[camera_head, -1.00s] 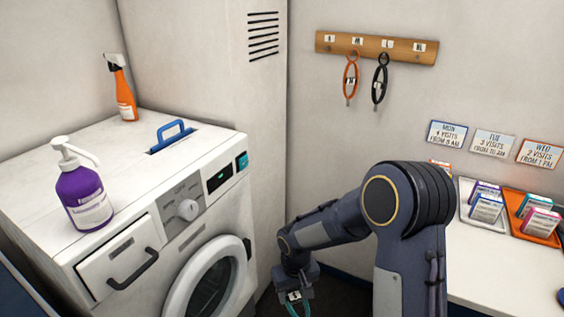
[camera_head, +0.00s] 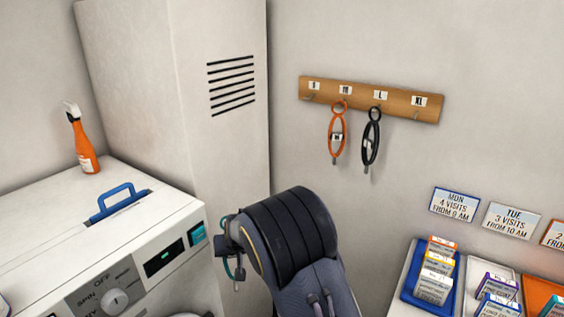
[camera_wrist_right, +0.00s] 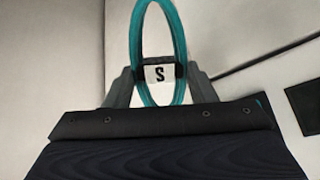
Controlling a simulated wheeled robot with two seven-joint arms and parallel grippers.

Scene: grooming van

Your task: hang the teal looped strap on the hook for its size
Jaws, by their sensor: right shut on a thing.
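The teal looped strap (camera_wrist_right: 135,45) stands upright in the right wrist view, with a white tag (camera_wrist_right: 159,74) marked S. My right gripper (camera_wrist_right: 158,82) is shut on it at the tag. In the head view my right arm hides most of the gripper, and only thin teal bits of the strap (camera_head: 227,268) show beside the washer. The wooden hook rail (camera_head: 368,99) on the wall carries labels S, M, L and XL. The S hook (camera_head: 308,97) and the XL hook (camera_head: 416,115) are bare. My left gripper is not in view.
An orange strap (camera_head: 337,136) hangs under M and a black strap (camera_head: 371,140) under L. A tall cabinet (camera_head: 180,90) stands left of the rail. A washer (camera_head: 150,250) is at lower left, and trays of small boxes (camera_head: 434,290) at lower right.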

